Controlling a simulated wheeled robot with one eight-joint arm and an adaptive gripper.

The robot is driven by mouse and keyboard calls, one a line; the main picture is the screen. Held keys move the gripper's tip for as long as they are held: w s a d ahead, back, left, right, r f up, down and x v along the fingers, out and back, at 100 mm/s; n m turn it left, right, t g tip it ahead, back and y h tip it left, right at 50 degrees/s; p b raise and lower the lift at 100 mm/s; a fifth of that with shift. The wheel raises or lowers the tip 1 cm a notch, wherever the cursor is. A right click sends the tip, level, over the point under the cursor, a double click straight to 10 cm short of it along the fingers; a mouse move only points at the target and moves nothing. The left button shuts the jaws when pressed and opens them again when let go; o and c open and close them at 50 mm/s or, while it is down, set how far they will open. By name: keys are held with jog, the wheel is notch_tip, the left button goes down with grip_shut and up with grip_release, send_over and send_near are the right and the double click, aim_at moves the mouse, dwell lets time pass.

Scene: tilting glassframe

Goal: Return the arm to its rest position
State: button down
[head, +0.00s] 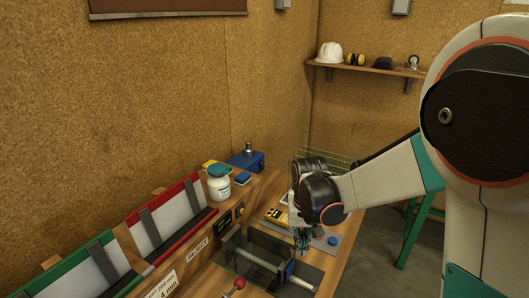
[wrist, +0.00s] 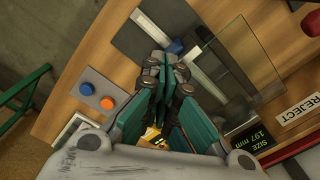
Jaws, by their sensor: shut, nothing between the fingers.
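My gripper (head: 302,240) hangs over the wooden bench at the end of my bent arm, fingers pointing down. In the wrist view my gripper (wrist: 167,64) shows its teal fingers closed together, with nothing held. Below and beyond the fingertips is the fixture, with a dark base (wrist: 138,36), a grey bar, a blue knob (wrist: 177,46) and a clear glass pane (wrist: 243,58). In the head view the fixture's glass pane (head: 254,252) stands left of my gripper. I cannot tell the exact gap between fingertips and fixture.
A button panel with blue and orange buttons (wrist: 97,95) lies beside the gripper. Red (head: 170,222) and green (head: 82,268) bins, a white jar (head: 219,182) and a blue box (head: 246,160) line the wall. A red-knobbed lever (head: 239,283) stands in front. Space above the bench is open.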

jog(key=s+d+r+t+b, duration=0.1)
jog(key=s+r+t+b, duration=0.1)
jog(key=s, duration=0.4)
jog(key=s+d+r+t+b, duration=0.2)
jog(key=s+r, duration=0.2)
jog(key=s, duration=0.2)
jog(key=s+d+r+n+t+b, duration=0.1)
jog(key=s+r+t+b, duration=0.1)
jog(key=s, duration=0.4)
jog(key=shift+s+d+r+t, duration=0.2)
jog(key=shift+d+r+t, duration=0.2)
jog(key=shift+t, duration=0.2)
jog(key=shift+r, duration=0.1)
